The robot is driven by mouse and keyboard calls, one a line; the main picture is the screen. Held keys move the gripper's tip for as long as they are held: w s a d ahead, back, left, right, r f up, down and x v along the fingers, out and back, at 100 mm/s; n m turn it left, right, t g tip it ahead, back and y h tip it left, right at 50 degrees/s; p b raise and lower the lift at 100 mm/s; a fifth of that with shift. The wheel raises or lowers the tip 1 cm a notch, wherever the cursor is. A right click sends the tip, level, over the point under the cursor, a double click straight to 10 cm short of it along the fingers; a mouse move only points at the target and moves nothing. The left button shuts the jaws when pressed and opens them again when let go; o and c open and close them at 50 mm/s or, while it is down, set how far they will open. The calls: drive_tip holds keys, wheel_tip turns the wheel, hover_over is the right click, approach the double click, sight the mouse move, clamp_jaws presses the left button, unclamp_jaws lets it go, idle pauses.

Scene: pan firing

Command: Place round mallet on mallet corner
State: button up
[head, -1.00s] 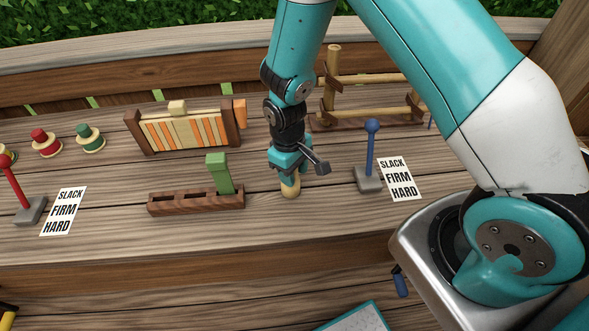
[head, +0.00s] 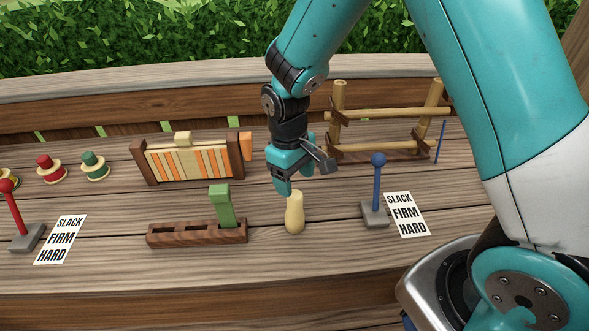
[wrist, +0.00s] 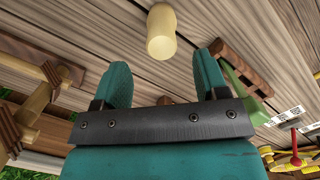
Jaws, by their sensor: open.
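A pale wooden round mallet (head: 295,213) stands upright on the wooden bench, between the slotted dark block and the blue lever. It also shows in the wrist view (wrist: 161,32), just beyond my fingertips and apart from them. My gripper (head: 287,190) is open and empty, just above and behind the mallet in the head view. In the wrist view its two teal fingers (wrist: 166,75) are spread with bench showing between them. I cannot tell which spot is the mallet corner.
A slotted brown block (head: 190,233) with a green peg stands left of the mallet. A blue lever (head: 377,190) with a SLACK/FIRM/HARD card (head: 407,214) stands right. An orange-striped rack (head: 190,161) and a wooden rail frame (head: 385,130) stand behind. The bench front is clear.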

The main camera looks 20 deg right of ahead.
drive_tip(key=s+a+r+y, duration=0.2)
drive_tip(key=s+r, duration=0.3)
drive_tip(key=r, duration=0.6)
drive_tip(key=s+a+r+y, duration=0.1)
drive_tip(key=s+r, duration=0.3)
drive_tip(key=s, duration=0.3)
drive_tip(key=s+a+r+n+t+y, duration=0.1)
drive_tip(key=s+r, duration=0.3)
drive_tip(key=s, duration=0.3)
drive_tip(key=shift+n+y, duration=0.3)
drive_tip(key=shift+y, duration=0.1)
drive_tip(key=shift+a, duration=0.1)
